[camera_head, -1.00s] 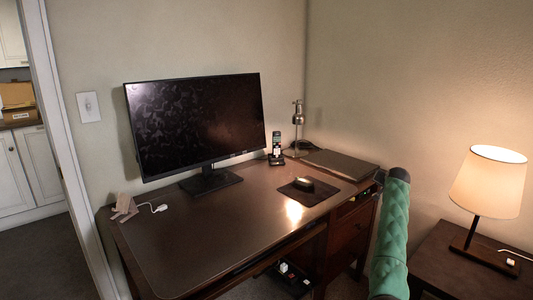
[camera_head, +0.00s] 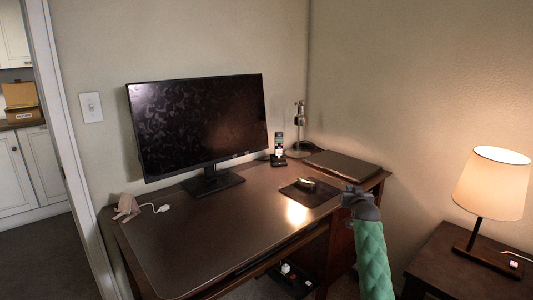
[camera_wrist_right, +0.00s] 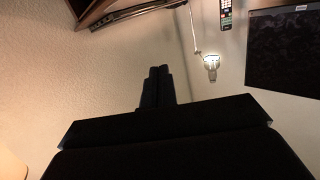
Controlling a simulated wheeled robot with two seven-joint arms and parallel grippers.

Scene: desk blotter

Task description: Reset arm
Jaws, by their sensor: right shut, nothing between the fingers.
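My right gripper (camera_head: 352,194) is at the end of the green-sleeved arm, near the right front edge of the brown desk (camera_head: 200,240). In the right wrist view its two dark fingers (camera_wrist_right: 157,84) lie together with nothing between them. No object is in its grasp. My left gripper is in neither current view.
The desk holds a black monitor (camera_head: 198,124), a phone (camera_head: 279,150), a closed laptop (camera_head: 343,168), a mouse (camera_head: 306,183) on a dark pad (camera_head: 318,197), and a metal desk lamp (camera_head: 299,120). A lit lamp (camera_head: 492,184) stands on a side table (camera_head: 450,262) at right.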

